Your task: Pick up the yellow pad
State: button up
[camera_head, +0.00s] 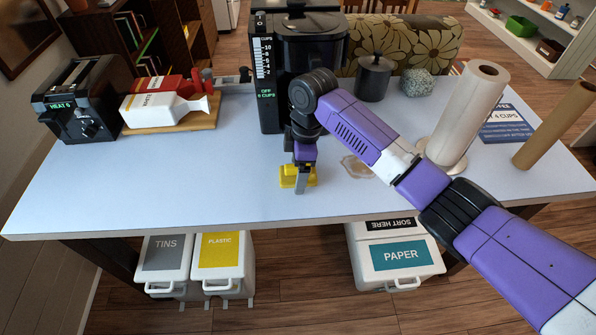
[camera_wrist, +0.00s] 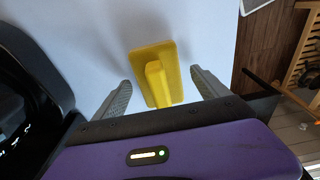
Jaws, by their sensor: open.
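The yellow pad (camera_head: 287,181) lies on the white-blue table near its front edge, below the coffee maker. In the wrist view the yellow pad (camera_wrist: 154,62) shows as a flat rectangular base with a raised grip pointing toward my gripper. My gripper (camera_head: 300,187) is directly over the pad and partly hides it in the head view. In the wrist view my gripper (camera_wrist: 160,92) is open, with one finger on each side of the pad's raised grip and a gap on both sides. The fingers do not appear to touch the grip.
The black coffee maker (camera_head: 300,60) stands just behind my gripper. A toaster (camera_head: 82,100) and a wooden board (camera_head: 172,126) with a white bottle (camera_head: 168,108) are at left. A paper roll (camera_head: 464,115) and a brown tube (camera_head: 552,125) stand at right. The table's front left is clear.

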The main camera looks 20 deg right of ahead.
jog(key=shift+f, duration=0.3)
jog(key=c, duration=1.5)
jog(key=shift+o, duration=0.2)
jog(key=shift+r, duration=0.1)
notch_tip(320, 180, up, 20)
jog(key=shift+b, duration=0.4)
